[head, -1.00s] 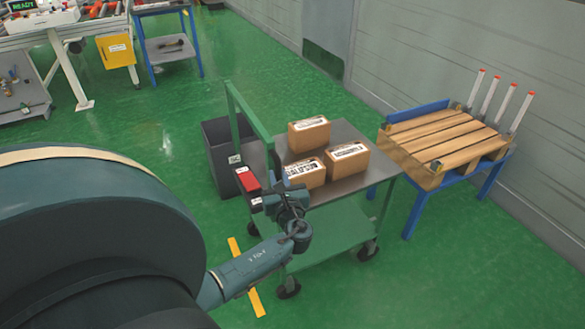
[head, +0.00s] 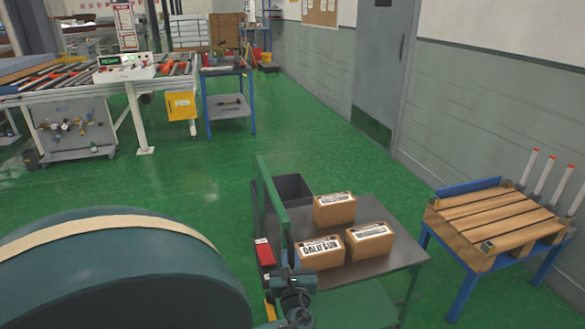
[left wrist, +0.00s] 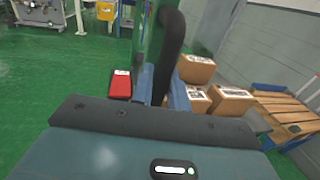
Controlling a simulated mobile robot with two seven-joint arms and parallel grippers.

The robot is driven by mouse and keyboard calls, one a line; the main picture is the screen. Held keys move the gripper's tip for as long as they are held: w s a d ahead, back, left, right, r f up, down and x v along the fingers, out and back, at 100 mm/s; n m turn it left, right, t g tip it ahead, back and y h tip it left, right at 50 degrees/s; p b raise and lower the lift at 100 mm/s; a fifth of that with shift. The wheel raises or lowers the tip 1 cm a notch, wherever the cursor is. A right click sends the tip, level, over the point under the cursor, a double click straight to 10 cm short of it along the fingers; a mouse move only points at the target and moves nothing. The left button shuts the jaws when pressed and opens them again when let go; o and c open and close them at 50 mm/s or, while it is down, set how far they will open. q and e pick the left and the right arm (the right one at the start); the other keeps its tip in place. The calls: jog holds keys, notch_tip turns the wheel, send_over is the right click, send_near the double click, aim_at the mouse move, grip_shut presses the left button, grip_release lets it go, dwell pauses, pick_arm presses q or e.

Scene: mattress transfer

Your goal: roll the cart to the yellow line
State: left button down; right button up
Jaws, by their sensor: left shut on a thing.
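The cart (head: 378,264) has a grey top, a green lower shelf and a green upright handle frame (head: 272,205) on its left side. Three brown labelled boxes (head: 335,208) lie on its top. My left gripper (head: 290,281) is at the handle side of the cart, low in the head view. In the left wrist view its fingers (left wrist: 162,92) are closed around the cart's dark handle bar (left wrist: 173,45). My right gripper is not in view.
A grey bin (head: 292,188) stands behind the cart's handle. A blue stand with a wooden pallet (head: 497,220) is at the right by the wall. A roller conveyor (head: 70,90) and a blue table (head: 228,107) are farther back. Green floor (head: 180,180) between is clear.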

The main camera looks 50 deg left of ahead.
pick_arm(q)
jog(key=shift+s+a, duration=0.2)
jog(key=shift+a, duration=0.05)
jog(key=c, duration=1.4)
grip_release()
jog(key=shift+s, duration=0.1)
jog(key=shift+c, duration=0.2)
jog(key=shift+d, duration=0.1)
jog(key=shift+d, duration=0.15)
jog(key=v, duration=1.2)
jog(key=shift+s+d+b, duration=0.25)
jog(key=shift+d+b, duration=0.05)
jog(key=shift+b, duration=0.1)
